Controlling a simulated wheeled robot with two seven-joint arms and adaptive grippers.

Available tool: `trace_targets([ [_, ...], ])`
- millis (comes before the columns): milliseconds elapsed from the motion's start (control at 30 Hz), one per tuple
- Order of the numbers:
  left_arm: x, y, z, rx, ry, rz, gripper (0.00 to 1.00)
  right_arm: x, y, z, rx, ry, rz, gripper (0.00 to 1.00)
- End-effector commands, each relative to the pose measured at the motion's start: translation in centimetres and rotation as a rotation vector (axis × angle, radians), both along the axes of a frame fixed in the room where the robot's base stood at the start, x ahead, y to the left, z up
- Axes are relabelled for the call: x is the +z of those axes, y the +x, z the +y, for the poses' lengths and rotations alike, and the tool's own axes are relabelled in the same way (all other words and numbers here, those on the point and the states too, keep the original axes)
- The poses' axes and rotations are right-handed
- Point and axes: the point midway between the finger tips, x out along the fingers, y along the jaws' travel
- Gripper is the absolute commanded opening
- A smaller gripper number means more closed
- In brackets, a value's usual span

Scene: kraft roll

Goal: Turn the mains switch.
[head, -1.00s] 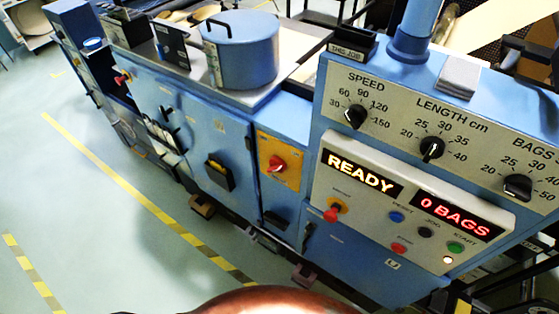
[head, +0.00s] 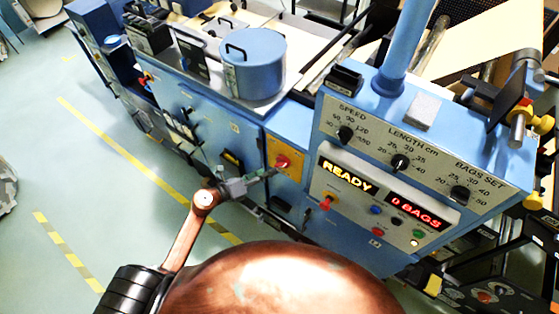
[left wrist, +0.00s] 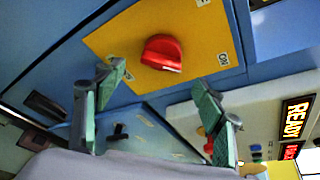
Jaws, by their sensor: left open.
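The mains switch is a red rotary knob (head: 283,161) on a yellow plate (head: 271,150) on the blue machine's front. In the left wrist view the red knob (left wrist: 162,53) sits near the top centre on the yellow plate (left wrist: 110,42), with small labels at the plate's right side. My left gripper (head: 272,174) is in front of the plate, just below the knob in the head view. Its green-grey fingers (left wrist: 160,80) are spread wide, one each side below the knob, with nothing between them. Contact with the knob does not show. My right gripper is out of view.
The control panel right of the switch has a lit READY display (head: 347,174), a 0 BAGS display (head: 414,211), a red-and-yellow knob (head: 327,201) and several buttons. Black dials (head: 399,162) sit above. A blue drum (head: 254,64) stands on top. Open floor (head: 60,170) lies left.

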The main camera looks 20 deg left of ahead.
Motion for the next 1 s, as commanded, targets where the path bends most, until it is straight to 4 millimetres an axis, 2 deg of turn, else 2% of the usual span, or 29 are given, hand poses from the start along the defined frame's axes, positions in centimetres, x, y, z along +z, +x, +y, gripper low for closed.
trace_targets([
  [500, -1.6, 5.3, -4.0, -0.004, 0.007, -0.006, 0.64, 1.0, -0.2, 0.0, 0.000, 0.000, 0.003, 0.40],
  [900, -2.0, 5.9, -4.5, -0.004, 0.009, -0.005, 0.64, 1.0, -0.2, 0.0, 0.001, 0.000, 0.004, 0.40],
  [1000, -2.0, 5.9, -4.4, -0.004, 0.009, -0.005, 0.57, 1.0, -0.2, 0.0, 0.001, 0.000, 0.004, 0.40],
])
